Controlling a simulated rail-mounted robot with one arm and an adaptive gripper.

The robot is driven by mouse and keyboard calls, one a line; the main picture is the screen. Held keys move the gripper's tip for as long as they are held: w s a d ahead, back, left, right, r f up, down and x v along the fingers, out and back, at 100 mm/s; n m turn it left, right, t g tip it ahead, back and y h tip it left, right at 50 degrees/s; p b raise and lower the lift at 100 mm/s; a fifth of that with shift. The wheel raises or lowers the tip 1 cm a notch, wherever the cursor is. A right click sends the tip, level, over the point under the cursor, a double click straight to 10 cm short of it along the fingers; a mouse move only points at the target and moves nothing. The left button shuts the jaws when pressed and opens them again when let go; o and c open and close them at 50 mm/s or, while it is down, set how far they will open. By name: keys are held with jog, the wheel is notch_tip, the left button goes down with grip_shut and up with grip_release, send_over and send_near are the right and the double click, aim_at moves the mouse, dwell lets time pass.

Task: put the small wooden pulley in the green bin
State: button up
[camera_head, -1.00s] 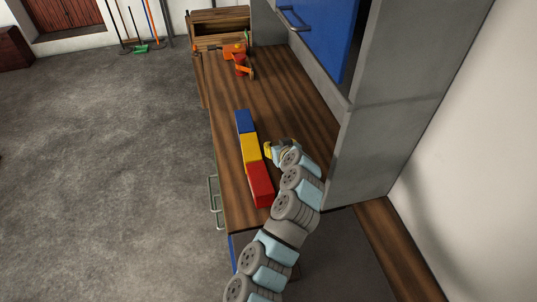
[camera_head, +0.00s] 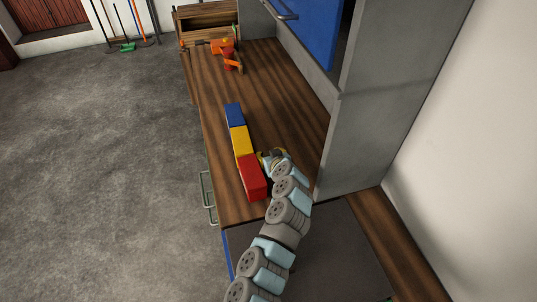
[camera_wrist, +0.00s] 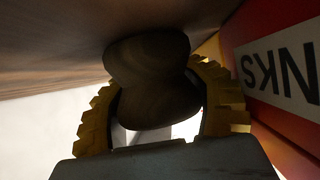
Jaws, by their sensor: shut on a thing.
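The small wooden pulley (camera_wrist: 153,80) is a dark brown, waisted round piece between the yellow ribbed fingers of my gripper (camera_wrist: 158,95) in the wrist view. My gripper is shut on it, at or very near the wooden surface; I cannot tell whether they touch. In the head view my gripper (camera_head: 266,157) is low over the worktop, just right of the yellow and red boxes, and the pulley cannot be made out there. No green bin can be made out in either view.
Blue (camera_head: 234,115), yellow (camera_head: 242,140) and red (camera_head: 252,177) boxes stand in a row on the wooden worktop (camera_head: 267,85). A red lettered side (camera_wrist: 285,70) is close on the right in the wrist view. A grey cabinet (camera_head: 375,110) walls the right. An orange tool (camera_head: 228,57) stands behind.

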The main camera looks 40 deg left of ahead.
jog(key=o, duration=1.1)
jog(key=shift+r, duration=0.15)
jog(key=shift+s+d+r+p, duration=0.3)
jog(key=shift+d+r, duration=0.05)
jog(key=shift+d, duration=0.15)
jog(key=shift+p+v, duration=0.45)
jog(key=shift+v, duration=4.6)
jog(key=shift+o, duration=1.1)
jog(key=shift+s+d, duration=0.15)
jog(key=shift+d, duration=0.1)
